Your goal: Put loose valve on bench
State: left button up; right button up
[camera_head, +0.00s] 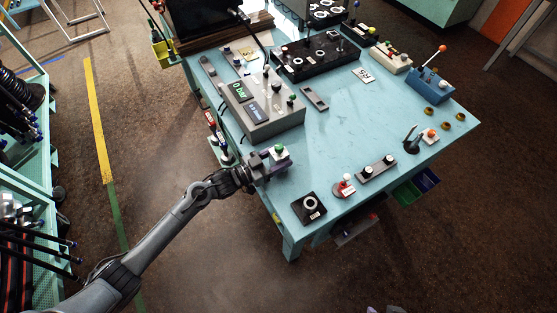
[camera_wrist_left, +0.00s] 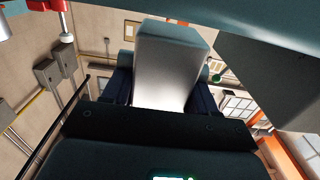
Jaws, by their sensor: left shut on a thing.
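My left gripper (camera_head: 268,168) reaches in from the left and is at the near left edge of the bench (camera_head: 345,130). It is shut on a valve (camera_head: 280,151), a small grey block with a green knob. In the left wrist view the held valve (camera_wrist_left: 168,65) is a pale grey block between dark fingers. Whether the valve touches the bench top is unclear. What seem to be the tips of my right gripper (camera_head: 385,309) just show at the bottom edge, too cut off to read.
A grey gauge box (camera_head: 262,105) stands close behind the left gripper. A black square part (camera_head: 308,206), a red-knobbed valve (camera_head: 344,185) and a bar with two knobs (camera_head: 377,175) line the front edge. A blue lever box (camera_head: 430,85) stands at right. The bench middle is clear.

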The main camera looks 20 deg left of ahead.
pick_arm(q)
jog(key=shift+f, duration=0.75)
jog(key=shift+f, duration=0.2)
jog(key=o, duration=1.3)
jog(key=shift+r, duration=0.25)
jog(key=v, duration=1.2)
